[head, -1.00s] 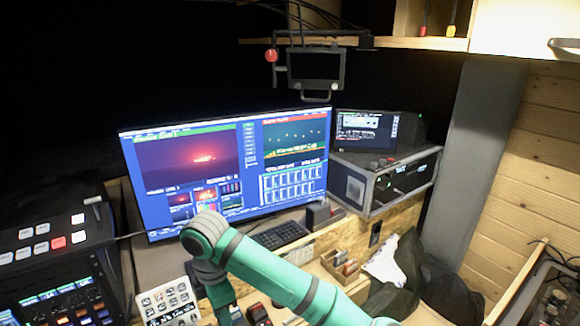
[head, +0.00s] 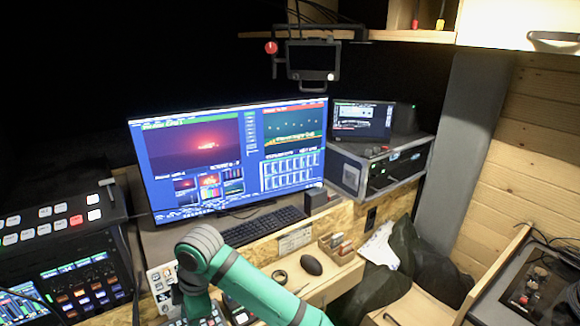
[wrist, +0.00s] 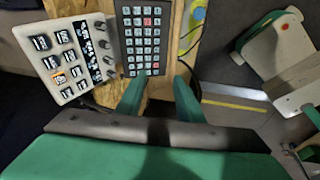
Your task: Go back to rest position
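My gripper (wrist: 158,88) shows in the wrist view as two green fingers set apart, with nothing seen between them. It points toward a black keypad (wrist: 143,38) with grey and red keys; the gap in height cannot be told. In the head view my green arm crosses the lower middle, its elbow in front of the desk, and the gripper itself is hidden.
A white button panel (wrist: 72,58) lies left of the keypad. The monitor (head: 235,155), keyboard (head: 262,226), mouse (head: 311,265) and card box (head: 341,250) are beyond my arm. A control console (head: 60,215) stands left. A dark bag (head: 418,262) is at right.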

